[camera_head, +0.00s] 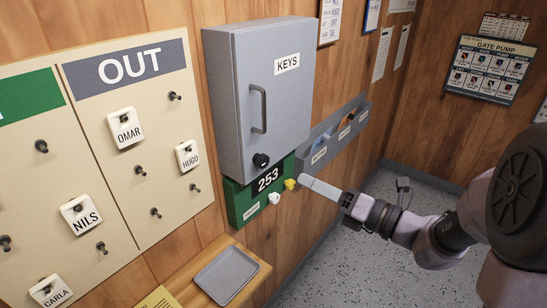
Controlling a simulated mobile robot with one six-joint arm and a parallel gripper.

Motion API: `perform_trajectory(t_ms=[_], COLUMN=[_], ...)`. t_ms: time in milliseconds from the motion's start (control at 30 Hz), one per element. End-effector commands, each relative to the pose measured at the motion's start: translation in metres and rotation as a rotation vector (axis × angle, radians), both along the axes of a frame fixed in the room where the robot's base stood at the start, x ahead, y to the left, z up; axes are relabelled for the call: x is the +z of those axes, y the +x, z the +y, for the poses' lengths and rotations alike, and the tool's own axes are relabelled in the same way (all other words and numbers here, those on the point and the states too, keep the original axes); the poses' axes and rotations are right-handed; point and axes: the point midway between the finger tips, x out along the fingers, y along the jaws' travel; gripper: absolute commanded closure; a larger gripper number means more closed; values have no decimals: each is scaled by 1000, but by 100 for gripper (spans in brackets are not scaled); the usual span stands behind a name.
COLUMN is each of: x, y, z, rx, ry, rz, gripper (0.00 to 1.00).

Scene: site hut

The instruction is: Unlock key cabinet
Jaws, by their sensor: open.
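The grey key cabinet (258,95), labelled KEYS, hangs on the wood wall with its door shut. A bar handle (257,109) is on the door, and a round black knob or lock (261,160) sits near its bottom edge. Below is a green box (244,203) with a black panel reading 253 (267,179). A small yellow piece (290,184) and a small white piece (274,198) stick out from its front. My gripper (305,182) is open, its pale fingers pointing left, with the tips close to the yellow piece. I cannot tell whether they touch it.
A grey wall rack (320,154) with labelled slots is right of the cabinet. A tag board (145,190) with pegs is at left. A grey tray (231,276) lies on a wooden shelf (189,272) below. The speckled floor at right is mostly clear.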

Motion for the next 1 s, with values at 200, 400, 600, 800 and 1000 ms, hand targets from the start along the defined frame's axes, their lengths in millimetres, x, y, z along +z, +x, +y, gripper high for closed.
perform_trajectory(t_ms=[200,400,600,800,1000], x=[-3,-2,-1,0,0], y=[40,68,78,79,79], z=[56,90,103,103,103], rx=[8,5,3,2,2], ry=[-2,-3,-3,-4,-4], rz=[-2,-3,-1,-1,-1], gripper=[48,48,48,48,80])
